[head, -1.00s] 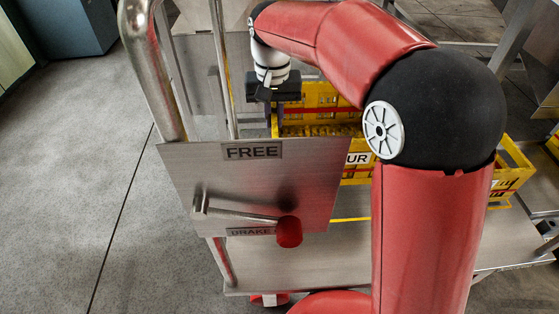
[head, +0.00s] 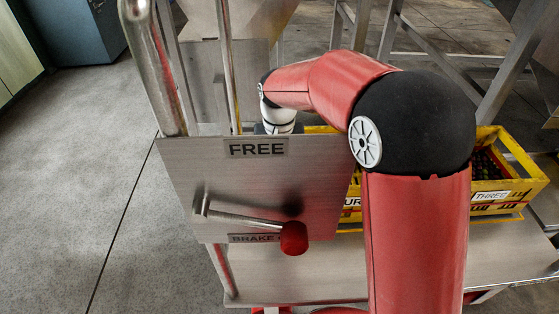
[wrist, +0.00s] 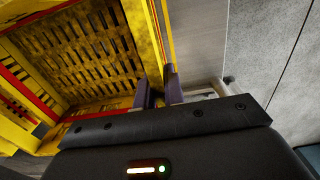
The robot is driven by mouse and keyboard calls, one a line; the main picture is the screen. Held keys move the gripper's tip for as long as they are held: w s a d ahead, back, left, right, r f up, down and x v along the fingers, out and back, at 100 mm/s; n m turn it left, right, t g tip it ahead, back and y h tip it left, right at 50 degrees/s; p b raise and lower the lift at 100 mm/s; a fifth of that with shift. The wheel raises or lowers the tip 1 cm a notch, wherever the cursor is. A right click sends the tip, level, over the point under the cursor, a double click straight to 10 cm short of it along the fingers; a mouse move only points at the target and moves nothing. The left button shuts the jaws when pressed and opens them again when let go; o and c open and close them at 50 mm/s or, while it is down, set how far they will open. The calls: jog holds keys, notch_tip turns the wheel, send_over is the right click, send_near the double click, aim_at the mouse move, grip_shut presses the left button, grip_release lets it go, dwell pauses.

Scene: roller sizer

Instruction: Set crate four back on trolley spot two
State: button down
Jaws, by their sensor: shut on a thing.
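Crate four is a yellow slatted crate; in the head view its label end, reading "UR" (head: 351,202), shows between the trolley's metal plate and my arm. In the wrist view the crate (wrist: 85,50) fills the left side and looks empty, with a slatted floor and red stripes. My gripper (wrist: 160,92) is shut on the crate's yellow wall, one dark finger on each side. In the head view the fingers are hidden behind the plate. The trolley (head: 300,277) shows its bare metal deck. I cannot make out a mark for spot two.
A yellow crate labelled "THREE" (head: 490,196), with dark items inside, stands at the right. The plate marked FREE (head: 256,148) and its red-knobbed lever (head: 292,237) stand in front of my gripper. A tubular handle (head: 155,70) rises at the left. The floor further left is clear.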

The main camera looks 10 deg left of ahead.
jog(key=shift+f, duration=0.15)
jog(key=c, duration=1.5)
grip_release()
notch_tip(320, 180, up, 12)
jog(key=p, duration=0.2)
jog(key=shift+r+p, duration=0.2)
jog(key=shift+p, duration=0.1)
jog(key=s+d+r+m+t, duration=0.1)
jog(key=s+d+r, duration=0.2)
jog(key=s+d, duration=0.35)
jog(key=s+d+r+t, duration=0.2)
jog(key=s+d, duration=0.1)
jog(key=d, duration=0.6)
jog(key=s+d+f+m+t, duration=0.1)
jog(key=s+d+f, duration=0.3)
jog(key=s+d, duration=0.5)
jog(key=s+t, duration=0.1)
jog(key=s, duration=0.2)
jog(key=shift+t, duration=0.3)
